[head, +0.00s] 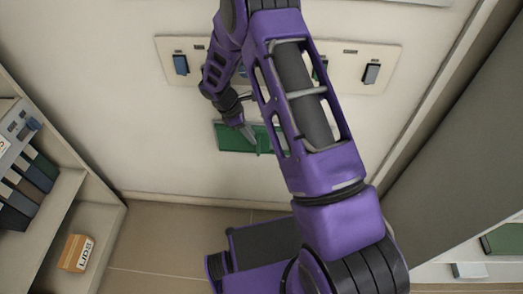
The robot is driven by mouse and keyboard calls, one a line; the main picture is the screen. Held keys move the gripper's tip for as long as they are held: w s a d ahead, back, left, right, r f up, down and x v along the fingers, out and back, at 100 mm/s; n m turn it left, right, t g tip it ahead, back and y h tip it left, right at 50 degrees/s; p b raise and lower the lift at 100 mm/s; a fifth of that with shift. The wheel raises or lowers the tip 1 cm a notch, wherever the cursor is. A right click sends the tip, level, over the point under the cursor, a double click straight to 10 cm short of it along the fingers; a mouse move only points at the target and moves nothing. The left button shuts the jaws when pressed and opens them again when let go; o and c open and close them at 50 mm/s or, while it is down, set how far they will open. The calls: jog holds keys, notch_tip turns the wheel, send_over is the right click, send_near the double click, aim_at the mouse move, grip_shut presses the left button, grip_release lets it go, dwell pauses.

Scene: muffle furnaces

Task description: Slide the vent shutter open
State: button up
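A green rectangular plate (229,140), which looks like the vent shutter, is low on the pale wall. A narrow upright green piece (259,141) stands out near its middle, and my arm hides the plate's right part. My gripper (249,136) is in front of the plate, with its grey fingertips just left of the upright piece. Whether they touch it or are spread apart is too small to tell.
A cream panel (382,52) with several switches is on the wall above the plate, partly behind my arm. A shelf with dark binders (36,171) and a cardboard box (76,252) stands at the left. A grey surface (445,150) rises at the right.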

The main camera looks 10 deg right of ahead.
aim_at(243, 144)
jog(key=b+x, duration=0.1)
jog(key=x, duration=0.8)
jog(key=shift+f, duration=0.2)
grip_shut()
jog(key=shift+w, duration=0.1)
dwell(0.9)
